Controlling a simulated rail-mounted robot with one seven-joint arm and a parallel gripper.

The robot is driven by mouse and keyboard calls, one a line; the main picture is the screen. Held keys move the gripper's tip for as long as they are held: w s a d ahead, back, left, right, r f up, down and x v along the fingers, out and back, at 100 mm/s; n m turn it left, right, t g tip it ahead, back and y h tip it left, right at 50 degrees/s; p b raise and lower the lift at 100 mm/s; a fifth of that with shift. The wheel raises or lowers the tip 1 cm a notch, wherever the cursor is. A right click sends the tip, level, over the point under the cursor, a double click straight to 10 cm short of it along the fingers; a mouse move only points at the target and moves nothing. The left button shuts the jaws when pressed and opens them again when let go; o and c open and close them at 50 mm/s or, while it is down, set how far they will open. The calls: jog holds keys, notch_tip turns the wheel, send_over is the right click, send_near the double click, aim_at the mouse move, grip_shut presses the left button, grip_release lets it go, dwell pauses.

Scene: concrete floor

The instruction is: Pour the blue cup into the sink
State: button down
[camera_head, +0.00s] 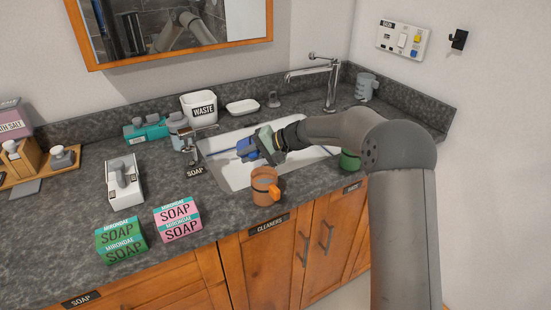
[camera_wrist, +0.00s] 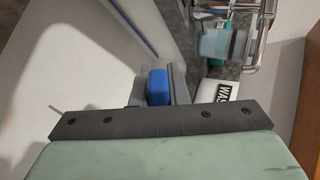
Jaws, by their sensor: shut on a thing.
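The blue cup (camera_head: 246,147) is at the end of my gripper (camera_head: 257,147), over the white sink (camera_head: 236,178). My gripper is shut on the cup. The cup looks tipped over, but my gripper hides much of it and I cannot tell its exact tilt. In the wrist view a small part of the blue cup (camera_wrist: 158,86) shows between the grey fingers. A thin blue streak lies left of the cup in the head view; I cannot tell what it is. The inside of the cup is hidden.
An orange mug (camera_head: 264,186) stands at the sink's front edge, with a green cup (camera_head: 350,159) partly behind my arm. A grey mug (camera_head: 366,87) is at the back right. The tap (camera_head: 330,85), waste bin (camera_head: 199,106) and soap dish (camera_head: 242,106) stand behind the sink.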

jog(key=shift+d+r+y+b, duration=0.15)
jog(key=shift+r+y+b, duration=0.35)
jog(key=shift+y+b, duration=0.85)
dwell(0.6)
jog(key=shift+s+d+r+t+y+b, duration=0.1)
jog(key=shift+d+r+y+b, duration=0.2)
jog(key=shift+b, duration=0.35)
jog(key=shift+w+d+r+t+y+b, duration=0.15)
jog(key=shift+r+b, duration=0.25)
jog(key=shift+b, duration=0.2)
jog(key=shift+s+d+r+t+y+b, duration=0.1)
jog(key=shift+s+d+r+b, duration=0.2)
jog(key=shift+b, duration=0.35)
jog(key=shift+w+a+r, duration=0.1)
jog(key=shift+w+r, duration=0.05)
jog(key=shift+w, duration=0.05)
jog(key=shift+r+y+b, duration=0.4)
jog(key=shift+r+b, duration=0.1)
jog(key=shift+r, duration=0.3)
jog(key=shift+r, duration=0.35)
jog(key=shift+d+r+y+b, duration=0.2)
jog(key=shift+r+y+b, duration=0.1)
jog(key=shift+r+b, duration=0.05)
jog(key=shift+d+r+y+b, duration=0.1)
jog(key=shift+r+y+b, duration=0.25)
jog(key=shift+r, duration=0.3)
jog(key=shift+r, duration=0.3)
